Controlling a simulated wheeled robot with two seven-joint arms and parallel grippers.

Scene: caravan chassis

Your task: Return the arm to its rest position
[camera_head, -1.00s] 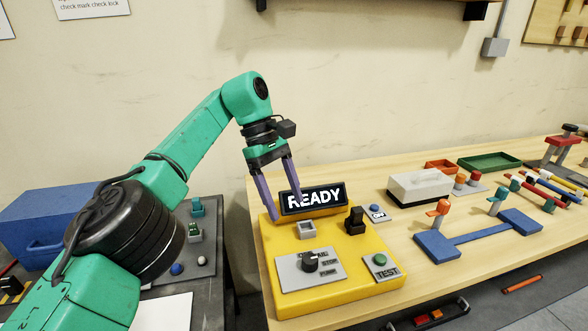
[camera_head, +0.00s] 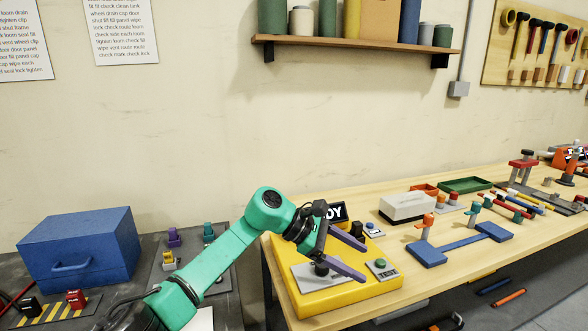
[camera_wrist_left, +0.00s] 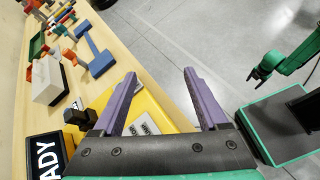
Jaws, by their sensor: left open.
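My left arm comes in from the lower left in the head view. Its gripper (camera_head: 363,262) is open and empty, with two purple fingers spread above the yellow test panel (camera_head: 340,301). The arm hides part of the panel and its READY display (camera_head: 334,211). In the left wrist view, the open fingers (camera_wrist_left: 160,76) have nothing between them, with the panel (camera_wrist_left: 172,112) behind and the display (camera_wrist_left: 45,157) at lower left. A green arm with a dark gripper (camera_wrist_left: 256,77), seemingly my right, shows at the right there; its jaws are too small to judge.
A blue box (camera_head: 80,243) stands on the dark bench at left. A white box (camera_head: 407,207) and a blue bracket (camera_head: 458,243) are on the wooden bench to the right. A shelf (camera_head: 355,46) is on the wall above. The space between shelf and arm is clear.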

